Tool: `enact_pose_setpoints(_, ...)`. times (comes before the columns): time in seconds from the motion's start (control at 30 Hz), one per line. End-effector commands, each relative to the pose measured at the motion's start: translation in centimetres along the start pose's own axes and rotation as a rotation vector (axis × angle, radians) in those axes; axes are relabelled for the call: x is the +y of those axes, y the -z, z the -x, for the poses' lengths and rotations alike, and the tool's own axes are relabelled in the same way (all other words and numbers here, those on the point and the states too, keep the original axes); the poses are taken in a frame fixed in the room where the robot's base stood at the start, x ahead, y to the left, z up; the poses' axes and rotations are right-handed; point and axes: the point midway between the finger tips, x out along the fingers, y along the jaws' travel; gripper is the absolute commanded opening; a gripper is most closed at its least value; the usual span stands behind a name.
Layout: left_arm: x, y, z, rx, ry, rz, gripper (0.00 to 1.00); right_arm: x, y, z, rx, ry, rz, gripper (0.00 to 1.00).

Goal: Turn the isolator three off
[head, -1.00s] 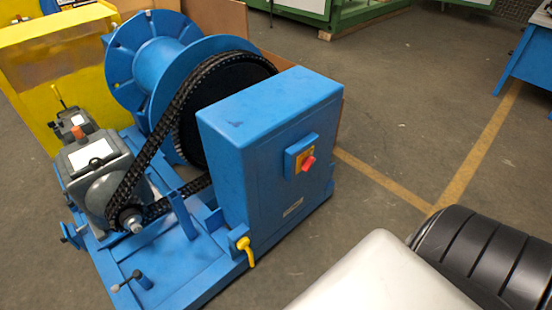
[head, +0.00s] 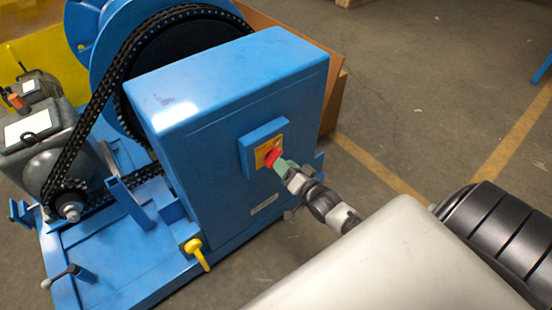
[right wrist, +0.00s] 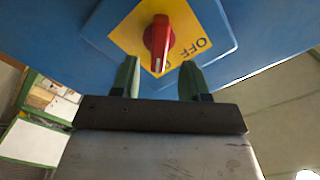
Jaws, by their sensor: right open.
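The isolator is a red rotary knob (head: 272,157) on a yellow plate (head: 261,153), mounted on the front of the blue cabinet (head: 190,150). In the right wrist view the red knob (right wrist: 158,42) stands nearly in line with the gripper, tilted slightly, and "OFF" is printed on the yellow plate (right wrist: 130,37) to its right. My right gripper (right wrist: 158,80) is open. Its two green fingertips point at the plate, one on each side below the knob, with a gap to it. In the head view the right gripper (head: 280,166) covers part of the knob. My left gripper is not in view.
A black chain (head: 98,100) runs from a small sprocket to a large wheel left of the cabinet. A yellow handle (head: 196,250) sticks out at the base's front corner. A grey gearbox (head: 35,140) stands at left. Open floor (head: 410,120) lies to the right.

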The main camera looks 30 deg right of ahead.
Motion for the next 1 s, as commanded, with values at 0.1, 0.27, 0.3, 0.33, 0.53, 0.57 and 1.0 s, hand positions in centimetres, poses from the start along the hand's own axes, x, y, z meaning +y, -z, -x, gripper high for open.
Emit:
enact_pose_setpoints(0.1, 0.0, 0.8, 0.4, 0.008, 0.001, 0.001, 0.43, 0.1, -0.1, -2.2, 0.001, 0.0, 0.001, 0.45)
enact_pose_setpoints(0.27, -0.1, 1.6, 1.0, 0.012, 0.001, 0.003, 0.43, 0.1, -0.1, -3.9, -0.001, -0.001, 0.002, 0.45)
enact_pose_setpoints(0.3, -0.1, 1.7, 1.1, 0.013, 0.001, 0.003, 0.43, 0.1, -0.1, -4.2, -0.001, -0.001, 0.002, 0.45)
enact_pose_setpoints(0.33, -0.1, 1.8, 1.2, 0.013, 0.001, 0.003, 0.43, 0.1, -0.1, -4.3, -0.002, -0.002, 0.002, 0.45)
enact_pose_setpoints(0.53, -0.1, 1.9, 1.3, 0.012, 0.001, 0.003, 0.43, 0.1, -0.1, -4.6, -0.003, -0.003, 0.002, 0.45)
enact_pose_setpoints(0.57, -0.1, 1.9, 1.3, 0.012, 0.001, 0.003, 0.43, 0.1, -0.1, -4.6, -0.003, -0.003, 0.002, 0.45)
enact_pose_setpoints(1.0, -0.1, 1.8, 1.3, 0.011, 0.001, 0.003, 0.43, 0.1, -0.1, -4.5, -0.002, -0.003, 0.002, 0.0)
